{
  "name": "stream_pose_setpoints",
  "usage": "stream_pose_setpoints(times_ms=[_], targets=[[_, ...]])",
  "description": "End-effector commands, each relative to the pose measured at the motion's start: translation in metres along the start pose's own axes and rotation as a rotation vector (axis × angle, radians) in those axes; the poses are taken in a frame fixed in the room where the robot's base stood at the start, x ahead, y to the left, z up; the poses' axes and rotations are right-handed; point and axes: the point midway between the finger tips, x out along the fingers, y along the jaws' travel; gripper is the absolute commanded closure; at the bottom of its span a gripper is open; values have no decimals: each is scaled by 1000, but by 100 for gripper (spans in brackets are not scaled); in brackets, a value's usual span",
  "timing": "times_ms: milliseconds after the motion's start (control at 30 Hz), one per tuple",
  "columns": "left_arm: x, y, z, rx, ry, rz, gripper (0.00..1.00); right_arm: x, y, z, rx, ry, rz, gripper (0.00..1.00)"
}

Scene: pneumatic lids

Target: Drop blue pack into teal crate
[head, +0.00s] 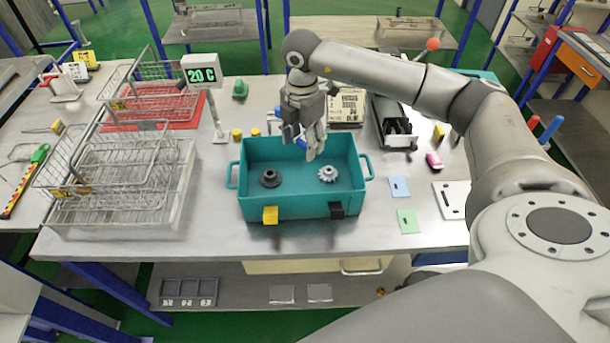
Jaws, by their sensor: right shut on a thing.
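The teal crate (290,206) stands open on the workbench, close to its front edge. A dark round part (270,178) and a pale toothed gear (328,174) lie on its floor, apart from each other. My right gripper (302,143) points down over the back part of the crate and is shut on the blue pack (301,144). Only a small blue patch of the pack shows between the fingers; the rest is hidden. My left gripper is not in view.
Wire baskets (120,168) stand left of the crate, with a post carrying a green display (201,75) behind them. A dark grey device (394,120) stands at the back right. Blue and green cards (409,221) lie right of the crate. My right arm spans the right side.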

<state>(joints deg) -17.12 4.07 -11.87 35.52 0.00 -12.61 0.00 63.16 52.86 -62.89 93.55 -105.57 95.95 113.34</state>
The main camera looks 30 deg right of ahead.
Motion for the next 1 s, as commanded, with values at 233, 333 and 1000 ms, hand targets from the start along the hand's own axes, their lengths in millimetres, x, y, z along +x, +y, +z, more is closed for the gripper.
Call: stream_pose_setpoints(times_ms=[233, 333, 1000], targets=[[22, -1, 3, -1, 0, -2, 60, 34, 0, 0, 0, 0, -1, 60], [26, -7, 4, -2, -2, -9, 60, 41, 0, 0, 0, 0, -1, 60], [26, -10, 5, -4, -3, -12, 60, 42, 0, -1, 0, 1, 0, 19]])
